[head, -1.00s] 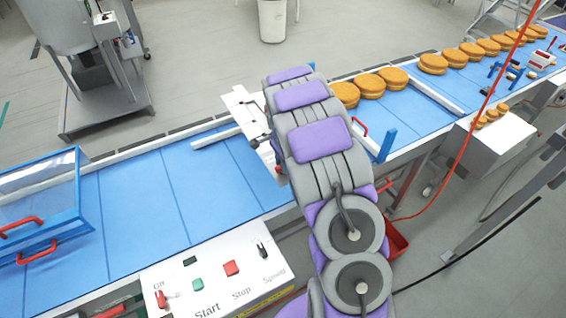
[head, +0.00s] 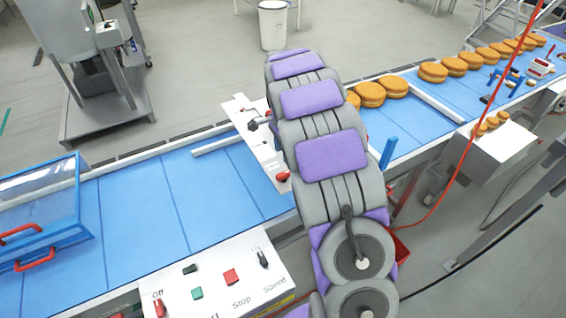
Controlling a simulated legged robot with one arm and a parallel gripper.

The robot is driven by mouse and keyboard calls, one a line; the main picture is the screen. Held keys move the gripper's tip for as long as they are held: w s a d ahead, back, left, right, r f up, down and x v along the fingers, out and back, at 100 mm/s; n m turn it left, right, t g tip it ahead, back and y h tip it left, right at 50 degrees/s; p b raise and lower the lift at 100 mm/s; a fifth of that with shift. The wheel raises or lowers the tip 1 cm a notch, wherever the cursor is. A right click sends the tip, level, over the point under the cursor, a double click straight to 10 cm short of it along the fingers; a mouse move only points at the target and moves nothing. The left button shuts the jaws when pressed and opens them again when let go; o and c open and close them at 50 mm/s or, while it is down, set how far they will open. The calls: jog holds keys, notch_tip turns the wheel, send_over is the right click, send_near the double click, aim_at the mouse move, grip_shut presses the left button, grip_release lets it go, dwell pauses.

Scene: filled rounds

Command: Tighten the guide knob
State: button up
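A white plate-like bracket (head: 262,150) stands across the blue conveyor, just left of my arm. A dark knob (head: 254,125) with a grey stem shows on its upper part, and a red knob (head: 282,176) sits at its lower end. I cannot tell for certain which one is the guide knob. My purple and grey arm reaches up over the conveyor and covers the bracket's right side. My gripper is hidden behind the arm, so its fingers and what they touch do not show.
Filled rounds (head: 432,72) line the blue belt (head: 130,205) at the right. A control box (head: 215,285) with a green and a red button stands in front. A clear guard with red handles (head: 40,215) is at the left. A red cable (head: 465,150) hangs at the right.

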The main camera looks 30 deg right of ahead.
notch_tip(320, 180, up, 8)
jog(key=shift+f, duration=0.2)
dwell(0.5)
jog(key=s+a+f+n+g+b, duration=0.1)
jog(key=s+a+n+b, duration=0.35)
jog(key=s, duration=0.55)
jog(key=s+a+f+n+b, duration=0.1)
jog(key=s+a+n+b, duration=0.25)
jog(key=s+a, duration=0.45)
jog(key=s+a+f+n+b, duration=0.2)
jog(key=s+f+n, duration=0.2)
jog(key=s, duration=0.7)
jog(key=s+a+f+n+b, duration=0.1)
jog(key=s+f+n, duration=0.4)
jog(key=s, duration=0.6)
jog(key=shift+a+n+g+b, duration=0.4)
jog(key=shift+b, duration=0.4)
